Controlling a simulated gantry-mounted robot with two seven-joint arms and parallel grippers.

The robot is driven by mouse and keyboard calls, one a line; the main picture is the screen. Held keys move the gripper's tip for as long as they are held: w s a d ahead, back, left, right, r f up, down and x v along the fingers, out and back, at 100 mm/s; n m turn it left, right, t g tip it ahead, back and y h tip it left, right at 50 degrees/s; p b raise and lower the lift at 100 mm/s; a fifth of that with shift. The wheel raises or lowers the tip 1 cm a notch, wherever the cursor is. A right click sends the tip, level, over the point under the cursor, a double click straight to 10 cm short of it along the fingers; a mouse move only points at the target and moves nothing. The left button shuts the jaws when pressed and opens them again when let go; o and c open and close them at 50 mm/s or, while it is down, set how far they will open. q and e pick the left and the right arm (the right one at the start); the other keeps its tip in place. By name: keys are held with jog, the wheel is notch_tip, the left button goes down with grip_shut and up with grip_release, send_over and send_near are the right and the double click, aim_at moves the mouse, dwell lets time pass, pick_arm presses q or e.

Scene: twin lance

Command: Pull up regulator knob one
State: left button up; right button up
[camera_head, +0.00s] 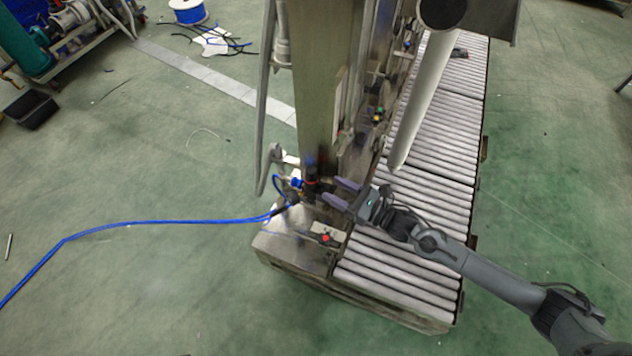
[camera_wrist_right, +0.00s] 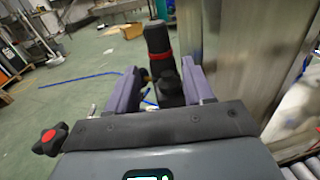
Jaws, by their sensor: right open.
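The regulator knob (camera_head: 311,176) is dark, with a red ring, and sits low on the steel machine's post. In the right wrist view the regulator knob (camera_wrist_right: 157,38) is a black upright cylinder above a red band, with a dark body below. My right gripper (camera_head: 338,192) reaches in from the right and is open beside the regulator. In the wrist view its two purple fingers stand left and right of the regulator's lower body, and the knob top rises beyond them. Whether a finger touches it, I cannot tell. My left gripper is not in view.
A blue hose (camera_head: 150,222) runs from the regulator across the green floor. The steel post (camera_head: 325,80) rises right behind it. A roller conveyor (camera_head: 425,215) lies to the right. A red button (camera_head: 325,238) sits on the machine's base below my gripper.

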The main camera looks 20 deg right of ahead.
aim_at(317, 180)
jog(key=b+x, duration=0.2)
jog(key=x, duration=0.3)
jog(key=shift+w+a+f, duration=0.1)
jog(key=shift+w, duration=0.05)
jog(key=shift+x, duration=0.8)
jog(key=shift+c, duration=0.5)
